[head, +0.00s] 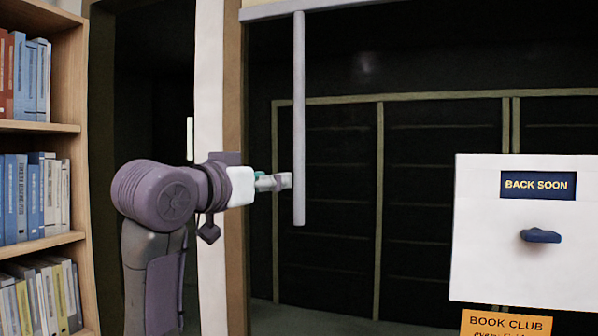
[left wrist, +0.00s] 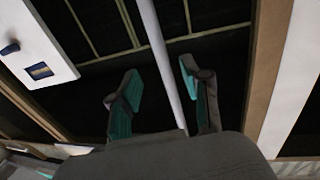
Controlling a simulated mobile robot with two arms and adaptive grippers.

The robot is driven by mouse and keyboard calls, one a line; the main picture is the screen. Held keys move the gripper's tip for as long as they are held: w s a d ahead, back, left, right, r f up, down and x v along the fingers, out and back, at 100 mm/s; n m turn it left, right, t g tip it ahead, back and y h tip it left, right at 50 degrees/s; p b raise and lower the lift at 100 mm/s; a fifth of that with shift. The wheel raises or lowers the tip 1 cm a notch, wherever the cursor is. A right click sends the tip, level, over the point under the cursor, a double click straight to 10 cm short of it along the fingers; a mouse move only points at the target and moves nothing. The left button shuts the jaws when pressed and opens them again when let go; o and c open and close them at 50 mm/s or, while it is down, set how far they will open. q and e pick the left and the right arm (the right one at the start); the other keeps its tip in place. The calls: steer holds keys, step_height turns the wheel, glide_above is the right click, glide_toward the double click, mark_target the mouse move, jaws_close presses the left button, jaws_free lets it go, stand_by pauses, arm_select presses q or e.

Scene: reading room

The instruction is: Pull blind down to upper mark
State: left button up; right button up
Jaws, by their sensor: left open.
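A pale grey rod (head: 299,120) hangs straight down from a light bar (head: 290,9) at the top of the head view, which looks like the blind's bottom edge. My left gripper (head: 284,181) is level with the lower part of the rod, just left of it in the head view. In the left wrist view the rod (left wrist: 165,60) runs between the two spread teal-padded fingers of my left gripper (left wrist: 160,72), with gaps visible on both sides. I cannot make out an upper mark. My right gripper is not in view.
A wooden post (head: 234,250) stands behind my left wrist. A bookshelf (head: 40,127) is at the left. A white panel (head: 480,230) with a "BACK SOON" sign (head: 538,185) and a blue knob (head: 541,236) is at the right. An orange sign (head: 505,322) sits below.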

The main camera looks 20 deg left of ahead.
mark_target(296, 175)
arm_select(q)
steer(key=p+x, duration=0.4)
steer(key=x, duration=0.5)
steer(key=shift+w+d+r, duration=0.15)
steer(key=shift+w, duration=0.1)
steer(key=shift+w+d, duration=0.15)
steer(key=shift+w, duration=0.3)
jaws_close()
